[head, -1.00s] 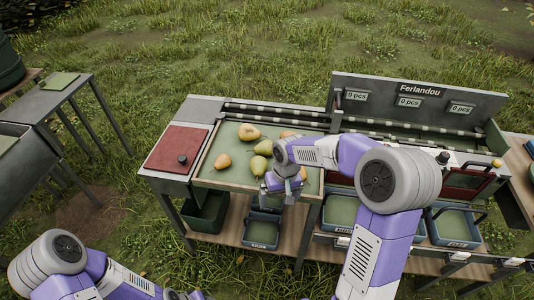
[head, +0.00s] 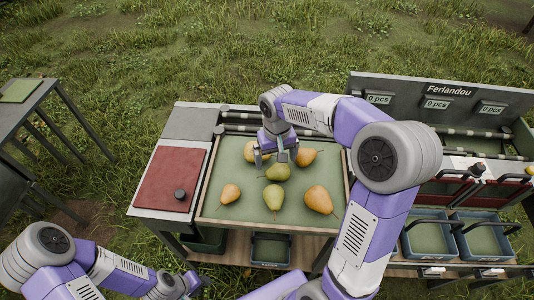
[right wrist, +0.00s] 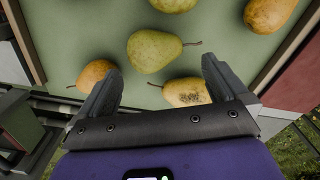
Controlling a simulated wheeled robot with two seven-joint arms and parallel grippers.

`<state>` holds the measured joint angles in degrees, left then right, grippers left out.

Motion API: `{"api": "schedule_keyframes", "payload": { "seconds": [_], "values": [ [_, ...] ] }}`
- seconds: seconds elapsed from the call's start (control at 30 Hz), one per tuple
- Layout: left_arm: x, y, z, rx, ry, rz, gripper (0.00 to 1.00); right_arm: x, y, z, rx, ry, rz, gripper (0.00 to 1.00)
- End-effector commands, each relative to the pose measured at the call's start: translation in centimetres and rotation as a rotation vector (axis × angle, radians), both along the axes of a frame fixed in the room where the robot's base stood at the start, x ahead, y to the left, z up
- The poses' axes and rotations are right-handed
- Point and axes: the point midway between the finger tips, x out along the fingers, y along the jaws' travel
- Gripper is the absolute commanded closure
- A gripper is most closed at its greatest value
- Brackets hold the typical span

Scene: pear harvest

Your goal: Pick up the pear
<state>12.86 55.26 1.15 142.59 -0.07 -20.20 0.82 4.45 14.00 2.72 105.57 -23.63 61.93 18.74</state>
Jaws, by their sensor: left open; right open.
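Several pears lie on a green-lined tray (head: 246,211). A green pear (head: 277,172) lies near the middle, its stem to the left. My right gripper (head: 275,162) is open and empty just above and behind it. In the right wrist view the green pear (right wrist: 152,50) lies just ahead of the spread fingertips (right wrist: 162,65). A brown-spotted yellow pear (right wrist: 187,92) lies between the fingers in that view; it is partly hidden by the gripper in the head view (head: 250,150). An orange pear (head: 306,156) lies close to the right finger. My left gripper (head: 190,282) is low at the front left, away from the pears.
Another green pear (head: 273,196) and two orange pears (head: 230,193) (head: 319,199) lie in the tray's front half. A red panel (head: 171,180) is left of the tray. Blue crates (head: 428,237) stand at the right; a counter board (head: 440,100) rises behind.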

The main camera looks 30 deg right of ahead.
Motion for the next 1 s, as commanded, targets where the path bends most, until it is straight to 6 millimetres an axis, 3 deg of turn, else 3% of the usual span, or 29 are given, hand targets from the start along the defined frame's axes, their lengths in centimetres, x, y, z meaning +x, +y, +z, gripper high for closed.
{"api": "schedule_keyframes", "payload": {
  "seconds": [0.37,0.63,0.9,1.0],
  "values": [
    [-0.1,0.0,-1.2,-0.001,0.003,0.000,0.57,0.0,-0.2,-3.3,0.000,0.002,-0.001,0.00],
    [-0.1,0.0,-2.6,0.000,0.002,0.000,0.57,0.2,-0.5,-7.3,0.000,0.003,-0.001,0.00],
    [-0.1,0.0,-2.6,0.000,0.002,0.000,0.57,0.2,-0.5,-7.5,0.001,-0.001,0.000,0.00],
    [-0.1,0.0,-2.6,0.000,0.002,-0.001,0.57,0.2,-0.5,-7.5,0.000,0.000,0.000,0.15]
  ]
}}
